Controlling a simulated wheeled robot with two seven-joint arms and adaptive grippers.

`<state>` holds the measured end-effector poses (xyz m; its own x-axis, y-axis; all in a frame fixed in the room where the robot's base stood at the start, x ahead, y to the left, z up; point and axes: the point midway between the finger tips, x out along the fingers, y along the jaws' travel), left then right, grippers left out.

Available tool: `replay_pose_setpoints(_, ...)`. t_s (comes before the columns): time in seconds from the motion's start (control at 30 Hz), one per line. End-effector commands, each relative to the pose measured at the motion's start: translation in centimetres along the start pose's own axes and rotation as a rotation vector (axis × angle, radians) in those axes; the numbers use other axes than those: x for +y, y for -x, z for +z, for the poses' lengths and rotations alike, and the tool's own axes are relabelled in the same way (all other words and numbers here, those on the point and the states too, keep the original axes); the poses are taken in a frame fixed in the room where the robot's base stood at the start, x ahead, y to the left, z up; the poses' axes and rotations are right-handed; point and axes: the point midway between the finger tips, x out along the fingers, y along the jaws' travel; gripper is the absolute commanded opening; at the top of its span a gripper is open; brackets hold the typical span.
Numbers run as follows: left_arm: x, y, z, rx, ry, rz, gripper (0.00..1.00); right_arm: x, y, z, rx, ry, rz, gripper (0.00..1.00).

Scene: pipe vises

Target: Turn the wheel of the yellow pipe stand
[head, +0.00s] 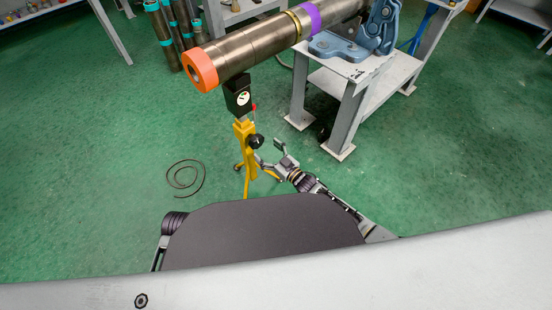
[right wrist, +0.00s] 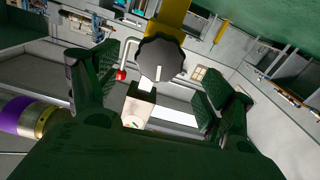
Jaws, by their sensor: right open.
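The yellow pipe stand (head: 244,134) stands on the green floor under the orange-capped end of a long metal pipe (head: 245,45). Its small black wheel (head: 256,141) is on the stand's right side. In the right wrist view the scalloped dark wheel (right wrist: 160,60) shows ahead, between the fingers and slightly above their middle. My right gripper (head: 272,154) is open and empty, just right of and below the wheel. Its two fingers also show in the wrist view (right wrist: 160,90), spread to either side, with no visible contact with the wheel. My left gripper is out of view.
A black gauge box (head: 238,97) sits atop the stand, with a red part beside it. A grey table (head: 352,72) with a blue vise (head: 340,46) stands at right. A coiled cable (head: 185,178) lies on the floor at left. Open floor surrounds the stand.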

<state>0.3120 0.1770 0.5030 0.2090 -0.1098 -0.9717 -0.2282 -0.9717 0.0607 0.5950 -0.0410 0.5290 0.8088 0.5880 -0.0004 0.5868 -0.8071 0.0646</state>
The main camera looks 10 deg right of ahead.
Motion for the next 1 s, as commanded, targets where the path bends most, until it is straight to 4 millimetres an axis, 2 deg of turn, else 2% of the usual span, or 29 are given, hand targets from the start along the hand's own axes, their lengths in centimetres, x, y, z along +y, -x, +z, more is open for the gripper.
replay_pose_setpoints(0.3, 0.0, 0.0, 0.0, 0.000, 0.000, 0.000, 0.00, 0.0, 3.3, 0.1, -0.002, 0.000, 0.000, 0.81)
replay_pose_setpoints(0.5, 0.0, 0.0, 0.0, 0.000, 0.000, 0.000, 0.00, 0.0, 4.5, 0.1, -0.001, -0.001, 0.000, 0.81)
replay_pose_setpoints(1.0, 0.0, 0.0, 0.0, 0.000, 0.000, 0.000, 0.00, 0.0, 4.8, 0.1, -0.001, -0.001, 0.000, 0.81)
